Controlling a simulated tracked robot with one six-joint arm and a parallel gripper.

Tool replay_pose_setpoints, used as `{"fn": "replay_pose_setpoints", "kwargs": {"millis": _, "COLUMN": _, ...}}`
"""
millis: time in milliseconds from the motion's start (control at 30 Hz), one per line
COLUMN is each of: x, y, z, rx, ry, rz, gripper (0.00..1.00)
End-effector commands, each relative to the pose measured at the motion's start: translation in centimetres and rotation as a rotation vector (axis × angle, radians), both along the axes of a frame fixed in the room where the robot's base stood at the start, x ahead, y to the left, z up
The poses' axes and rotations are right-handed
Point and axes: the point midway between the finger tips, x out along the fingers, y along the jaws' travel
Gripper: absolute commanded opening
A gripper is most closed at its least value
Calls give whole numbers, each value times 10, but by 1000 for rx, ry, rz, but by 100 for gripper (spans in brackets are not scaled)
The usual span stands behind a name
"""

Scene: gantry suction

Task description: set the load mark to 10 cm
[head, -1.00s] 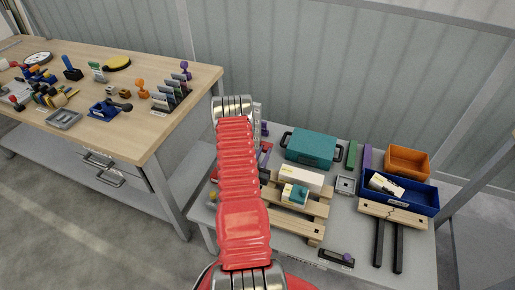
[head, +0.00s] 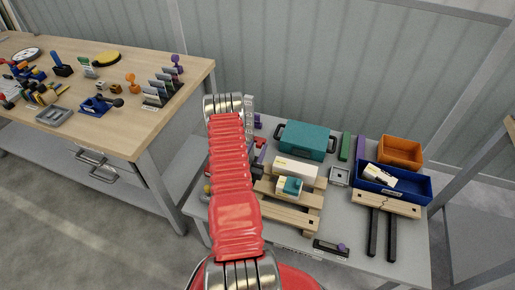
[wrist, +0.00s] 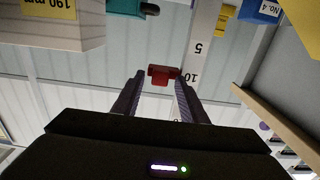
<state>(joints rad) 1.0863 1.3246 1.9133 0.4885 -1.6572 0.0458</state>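The load mark, a small red slider (wrist: 162,75), shows in the middle of the wrist view, close to the printed 10. The white scale (wrist: 204,28) with printed 5 and 10 rises beside it on the right; its numbers appear upside down. My gripper (wrist: 160,82) is open, its dark fingers on either side of the red slider's narrow lower part, with gaps visible. I cannot tell how deep the slider lies between the fingertips. In the head view the pale scale (head: 249,108) stands partly behind my red arm, which hides the slider and gripper.
The grey low table carries a teal case (head: 306,140), a white box (head: 295,169), a wooden pallet (head: 290,215), a blue bin (head: 394,184) and an orange bin (head: 401,151). A wooden workbench (head: 140,123) with several small items stands at left.

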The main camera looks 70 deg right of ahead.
Motion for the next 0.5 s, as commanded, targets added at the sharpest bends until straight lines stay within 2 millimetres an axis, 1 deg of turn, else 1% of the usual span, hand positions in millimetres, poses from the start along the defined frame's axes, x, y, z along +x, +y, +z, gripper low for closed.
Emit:
{"fn": "replay_pose_setpoints", "kwargs": {"millis": 167, "x": 0, "y": 3, "z": -1, "rx": 1, "ry": 1, "rz": 1, "gripper": 39}}
{"fn": "replay_pose_setpoints", "kwargs": {"millis": 267, "x": 0, "y": 11, "z": -1, "rx": 2, "ry": 1, "rz": 1, "gripper": 39}}
{"fn": "replay_pose_setpoints", "kwargs": {"millis": 367, "x": 1, "y": 23, "z": -1, "rx": 3, "ry": 1, "rz": 2, "gripper": 39}}
{"fn": "replay_pose_setpoints", "kwargs": {"millis": 500, "x": 0, "y": 46, "z": -2, "rx": 3, "ry": 2, "rz": 1, "gripper": 39}}
